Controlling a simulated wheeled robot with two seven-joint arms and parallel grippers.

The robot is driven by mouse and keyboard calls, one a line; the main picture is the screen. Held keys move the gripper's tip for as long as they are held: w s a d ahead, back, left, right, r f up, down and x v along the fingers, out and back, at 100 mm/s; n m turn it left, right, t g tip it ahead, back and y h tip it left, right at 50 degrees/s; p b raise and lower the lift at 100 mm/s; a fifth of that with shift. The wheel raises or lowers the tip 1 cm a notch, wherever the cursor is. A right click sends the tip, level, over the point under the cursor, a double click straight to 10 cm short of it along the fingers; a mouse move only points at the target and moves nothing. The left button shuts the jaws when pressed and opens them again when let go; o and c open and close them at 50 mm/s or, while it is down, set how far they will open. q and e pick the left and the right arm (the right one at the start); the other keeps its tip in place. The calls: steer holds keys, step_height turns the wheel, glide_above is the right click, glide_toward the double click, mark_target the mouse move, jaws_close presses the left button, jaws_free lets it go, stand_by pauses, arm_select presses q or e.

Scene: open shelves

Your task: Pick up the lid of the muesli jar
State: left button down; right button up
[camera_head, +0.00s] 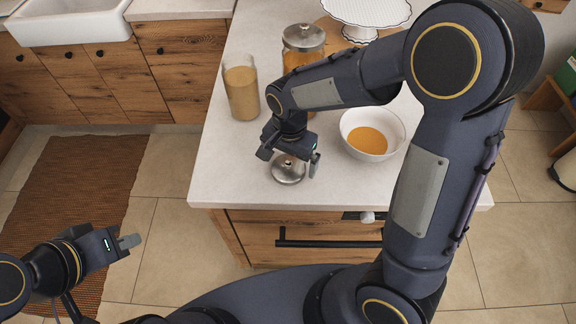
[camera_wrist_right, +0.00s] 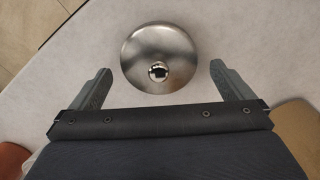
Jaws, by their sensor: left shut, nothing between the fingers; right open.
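A round metal lid with a small knob (camera_head: 288,170) lies on the white countertop near its front edge. In the right wrist view the lid (camera_wrist_right: 160,57) lies ahead of and between the two fingers, with gaps on both sides. My right gripper (camera_head: 288,162) is open above the lid; it also shows in the right wrist view (camera_wrist_right: 158,88). An open glass jar with tan contents (camera_head: 241,90) stands behind and left of the lid. A second jar with a metal lid on (camera_head: 304,40) stands further back. My left gripper (camera_head: 130,241) is shut and empty over the floor at lower left.
A white bowl with orange contents (camera_head: 372,135) stands right of my right gripper. A white cake stand (camera_head: 366,14) is at the back. The countertop (camera_head: 222,172) is clear left of the lid. A drawer with a black handle (camera_head: 320,243) is below the edge.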

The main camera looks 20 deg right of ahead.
steer(key=shift+f, duration=0.45)
steer(key=shift+c, duration=0.3)
steer(key=c, duration=1)
steer(key=shift+o, duration=0.2)
steer(key=shift+r, duration=0.1)
